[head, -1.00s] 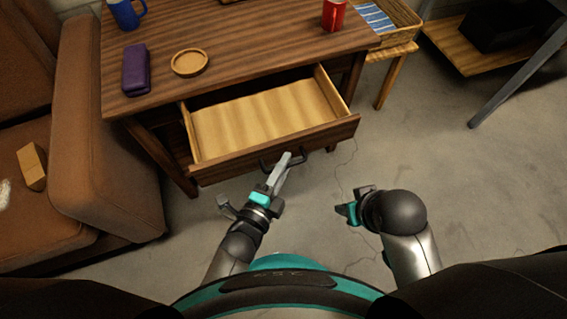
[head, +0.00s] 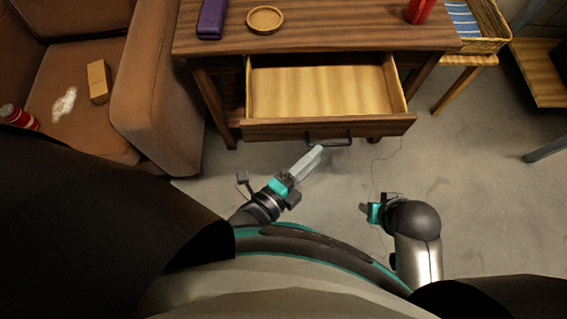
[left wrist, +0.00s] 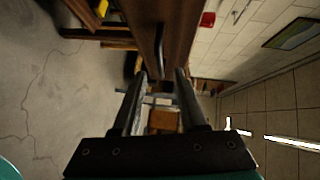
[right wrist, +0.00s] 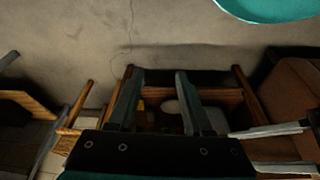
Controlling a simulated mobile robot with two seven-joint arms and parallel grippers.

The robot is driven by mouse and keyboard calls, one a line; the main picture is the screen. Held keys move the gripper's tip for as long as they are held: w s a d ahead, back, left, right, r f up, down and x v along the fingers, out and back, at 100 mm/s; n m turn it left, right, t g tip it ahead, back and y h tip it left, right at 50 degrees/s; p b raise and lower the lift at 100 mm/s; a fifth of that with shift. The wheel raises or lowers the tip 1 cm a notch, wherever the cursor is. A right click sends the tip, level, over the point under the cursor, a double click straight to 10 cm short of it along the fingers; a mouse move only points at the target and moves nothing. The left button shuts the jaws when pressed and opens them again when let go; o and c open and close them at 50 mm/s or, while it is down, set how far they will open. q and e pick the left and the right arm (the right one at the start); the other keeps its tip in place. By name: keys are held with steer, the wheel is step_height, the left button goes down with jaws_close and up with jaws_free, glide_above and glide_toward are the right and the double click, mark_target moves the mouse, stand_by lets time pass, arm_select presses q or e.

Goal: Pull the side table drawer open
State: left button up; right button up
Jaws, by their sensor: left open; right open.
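The side table (head: 330,34) is dark striped wood, and its drawer (head: 330,128) stands pulled out, showing an empty pale wood inside. A black bar handle (head: 330,139) is on the drawer front. In the left wrist view the handle (left wrist: 158,45) lies ahead, beyond the two open fingers. My right gripper (head: 368,212) is open and empty over the floor, to the right and farther from the drawer; its fingers (right wrist: 155,100) show apart in the right wrist view.
A brown sofa (head: 160,90) stands left of the table. On the tabletop are a purple case (head: 212,18), a round wooden coaster (head: 265,19) and a red mug (head: 420,11). Floor right of the drawer is clear.

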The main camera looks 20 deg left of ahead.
arm_select(q)
steer(key=p+v, duration=0.2)
steer(key=v, duration=0.7)
steer(key=shift+s, duration=0.25)
arm_select(e)
steer(key=shift+g, duration=0.5)
steer(key=f, duration=0.1)
steer(key=s+f, duration=0.1)
steer(key=f, duration=0.1)
steer(key=s+f, duration=0.1)
steer(key=shift+s+d+f, duration=0.15)
steer(key=shift+d+f, duration=0.05)
steer(key=shift+f, duration=0.15)
arm_select(q)
steer(key=shift+a, duration=0.1)
